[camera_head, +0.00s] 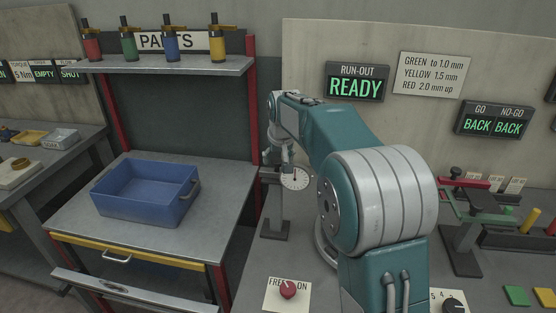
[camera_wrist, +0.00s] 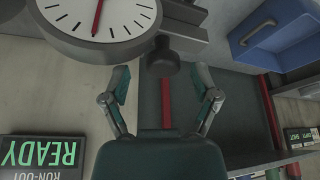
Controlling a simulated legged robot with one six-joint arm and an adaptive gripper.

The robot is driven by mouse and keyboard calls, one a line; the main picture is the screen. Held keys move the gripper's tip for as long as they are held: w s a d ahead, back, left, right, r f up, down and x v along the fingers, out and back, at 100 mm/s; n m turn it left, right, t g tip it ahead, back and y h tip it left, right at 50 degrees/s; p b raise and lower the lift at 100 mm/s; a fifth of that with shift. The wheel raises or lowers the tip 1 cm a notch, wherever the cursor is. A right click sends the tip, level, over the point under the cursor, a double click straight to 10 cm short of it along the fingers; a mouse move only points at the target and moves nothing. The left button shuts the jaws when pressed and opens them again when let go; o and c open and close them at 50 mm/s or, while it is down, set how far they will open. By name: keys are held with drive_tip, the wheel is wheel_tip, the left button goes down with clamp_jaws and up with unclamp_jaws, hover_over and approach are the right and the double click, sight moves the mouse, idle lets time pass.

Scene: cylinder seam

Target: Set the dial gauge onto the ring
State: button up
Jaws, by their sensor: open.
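The dial gauge (camera_head: 295,178) has a round white face and sits at the top of a grey stand (camera_head: 276,212) in the head view. In the wrist view, its white face (camera_wrist: 92,18) with a red needle fills the upper left. A dark knob-like part (camera_wrist: 163,57) is beside the dial, in front of the gap between my fingers. My gripper (camera_wrist: 163,78) is open, its fingers apart with nothing clearly held between them. In the head view, my gripper is small and hard to make out beside the gauge. I cannot identify the ring; my arm covers part of the bench.
A blue bin (camera_head: 145,192) stands on the left table. A run-out sign (camera_head: 356,82) reads READY. A red knob (camera_head: 288,289) is at the front, and a green fixture (camera_head: 470,206) stands at right.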

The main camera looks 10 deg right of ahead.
drive_tip(key=shift+w+a+f, duration=0.15)
drive_tip(key=shift+a+f, duration=0.15)
drive_tip(key=shift+f, duration=0.1)
drive_tip(key=shift+d, duration=0.2)
clamp_jaws()
drive_tip(key=s+d, duration=0.1)
drive_tip(key=d, duration=0.1)
drive_tip(key=s+d, duration=0.1)
drive_tip(key=d, duration=0.2)
drive_tip(key=s+d, duration=0.1)
drive_tip(key=d, duration=0.1)
drive_tip(key=shift+d, duration=0.2)
drive_tip(key=shift+a, duration=0.15)
drive_tip(key=shift+c, duration=0.2)
unclamp_jaws()
drive_tip(key=shift+o, duration=0.2)
drive_tip(key=shift+d, duration=0.25)
